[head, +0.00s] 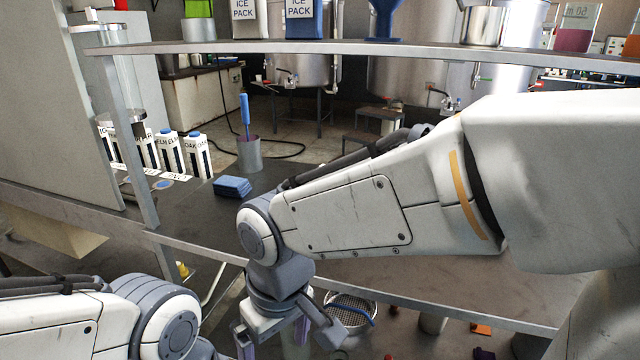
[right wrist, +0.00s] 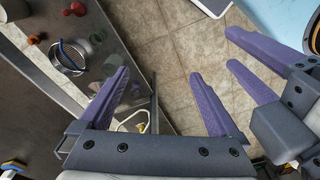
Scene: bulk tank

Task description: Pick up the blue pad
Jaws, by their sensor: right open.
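The blue pad (head: 232,187) is a small flat blue block.
The metal cup (head: 249,154) holds a blue-handled tool. White cartons (head: 170,152) stand left of the pad. A shelf board (head: 350,46) crosses above, and a metal rail (head: 400,287) runs along the front. A round strainer (head: 350,308) lies below the rail.

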